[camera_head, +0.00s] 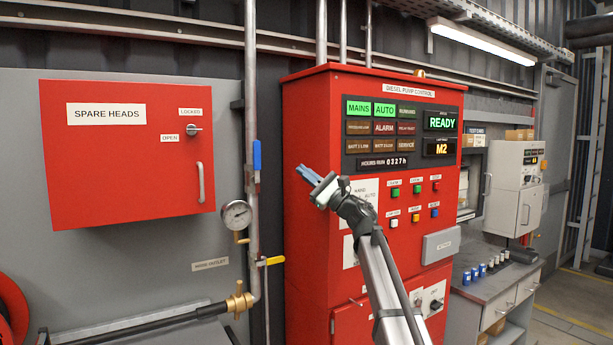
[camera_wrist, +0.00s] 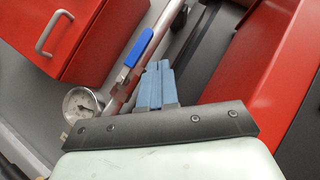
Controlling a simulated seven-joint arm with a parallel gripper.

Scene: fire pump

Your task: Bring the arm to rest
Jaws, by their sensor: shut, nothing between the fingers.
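My gripper (camera_head: 309,175) is in front of the left part of the red diesel pump control cabinet (camera_head: 305,120) in the head view. Its blue fingers point up and left, towards the vertical pipe. In the wrist view the blue fingers (camera_wrist: 155,84) lie side by side, shut and empty. The arm rises from the bottom of the head view, bent at the wrist. The gripper appears apart from the cabinet face; the exact distance cannot be told.
A vertical pipe (camera_head: 251,90) with a blue lever (camera_head: 257,155), a gauge (camera_head: 236,215) and a yellow lever (camera_head: 270,261) stands left of my gripper. The red spare heads box (camera_head: 130,185) is further left. A bench (camera_head: 485,288) with small cylinders is at the right.

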